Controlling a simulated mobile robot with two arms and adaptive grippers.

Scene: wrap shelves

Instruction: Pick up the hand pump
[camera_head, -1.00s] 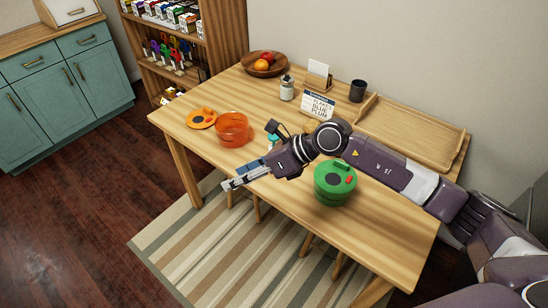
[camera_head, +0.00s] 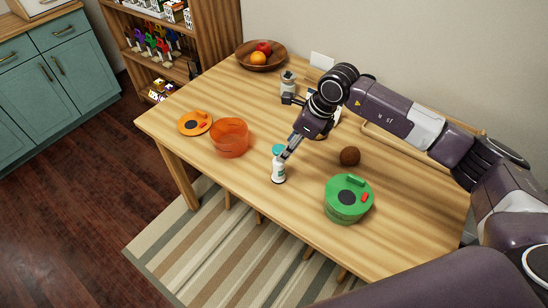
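The hand pump, a small white bottle with a teal top (camera_head: 279,170), stands upright near the front edge of the wooden table, between the orange container and the green container. My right gripper (camera_head: 289,149), on the arm from the right, points down toward the camera with its fingertips at the pump's teal top. The fingertips overlap the top's right side in the picture; I cannot tell whether they touch it or how far apart they are. My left gripper is not in view.
An orange see-through container (camera_head: 229,142) and its lid (camera_head: 195,123) lie left of the pump. A green lidded container (camera_head: 348,203) and a brown ball (camera_head: 350,156) are to the right. A fruit bowl (camera_head: 277,63) and a jar (camera_head: 288,83) stand behind.

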